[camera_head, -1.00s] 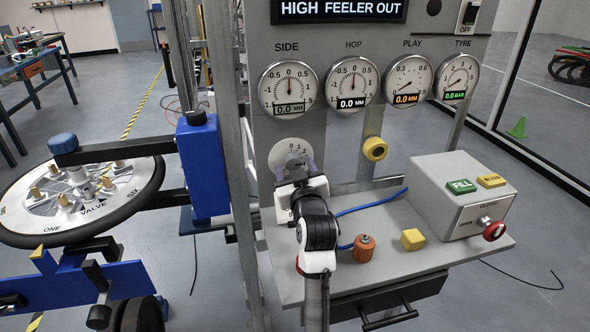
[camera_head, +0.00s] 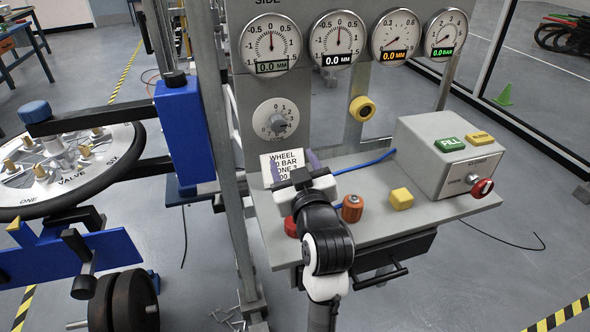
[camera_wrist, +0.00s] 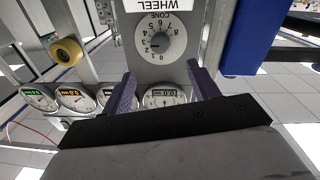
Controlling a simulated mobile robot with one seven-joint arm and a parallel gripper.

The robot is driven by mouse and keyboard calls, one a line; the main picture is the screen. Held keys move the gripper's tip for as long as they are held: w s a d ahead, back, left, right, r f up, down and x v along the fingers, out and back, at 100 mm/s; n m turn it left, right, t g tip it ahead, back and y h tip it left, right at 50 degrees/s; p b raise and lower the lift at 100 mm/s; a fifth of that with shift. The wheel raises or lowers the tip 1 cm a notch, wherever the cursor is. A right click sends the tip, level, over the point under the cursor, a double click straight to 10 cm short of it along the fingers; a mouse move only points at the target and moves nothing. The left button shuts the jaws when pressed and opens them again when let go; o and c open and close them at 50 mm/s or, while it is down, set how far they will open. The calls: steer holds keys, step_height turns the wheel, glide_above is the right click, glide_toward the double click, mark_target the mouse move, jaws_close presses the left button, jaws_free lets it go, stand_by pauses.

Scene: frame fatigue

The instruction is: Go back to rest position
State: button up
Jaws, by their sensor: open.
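My gripper (camera_head: 292,168) is in the head view, above the left part of the grey bench shelf (camera_head: 375,223). Its two purple fingers stand apart, with a white label card (camera_head: 283,161) behind them. In the wrist view the purple fingers of my gripper (camera_wrist: 164,92) are spread, with nothing held between them. A round numbered dial (camera_head: 276,120) is on the panel just above the gripper. The dial also shows in the wrist view (camera_wrist: 161,39), beyond the fingers, and looks untouched.
An orange knob (camera_head: 352,208), a yellow block (camera_head: 401,199) and a grey control box (camera_head: 450,160) stand on the shelf right of my arm. A red part (camera_head: 291,227) is partly hidden by the arm. A wheel (camera_head: 62,170) lies flat on a blue stand at left. Gauges line the panel top.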

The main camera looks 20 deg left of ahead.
steer(key=shift+s+d, duration=0.25)
steer(key=shift+s, duration=0.15)
